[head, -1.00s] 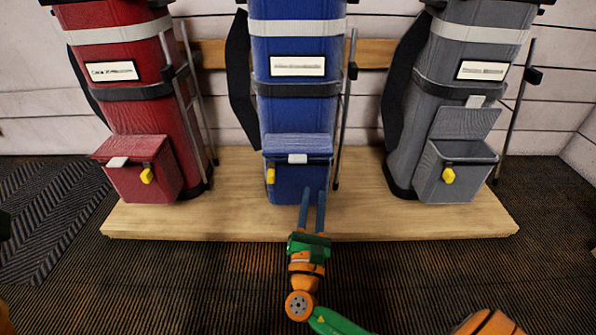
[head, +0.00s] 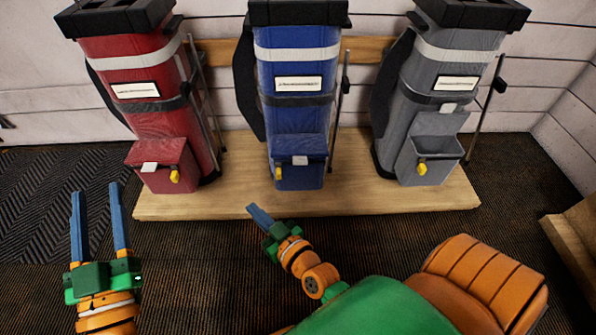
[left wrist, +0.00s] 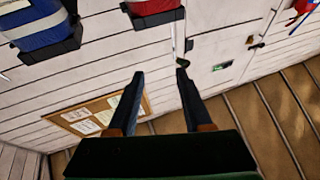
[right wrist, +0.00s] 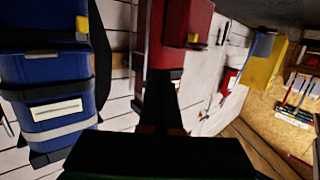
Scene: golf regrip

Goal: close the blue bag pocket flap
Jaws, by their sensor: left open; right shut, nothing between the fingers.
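The blue bag (head: 297,115) stands upright in the middle of the head view. Its pocket flap (head: 300,145) lies down over the pocket mouth, with the white tab (head: 300,160) at its front edge. I see no opening into the pocket from here; whether it lies fully flush I cannot tell. A yellow tag (head: 278,173) hangs on the pocket's left. My right gripper (head: 255,212) is shut and empty, in front of and below the blue bag, apart from it. My left gripper (head: 97,190) is open and empty at the left, far from the blue bag.
A red bag (head: 140,120) with its flap down stands left, and a grey bag (head: 425,115) with its pocket open stands right. All are on a low wooden platform (head: 350,200). A wooden edge (head: 575,235) is at the far right. The dark floor between my grippers is clear.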

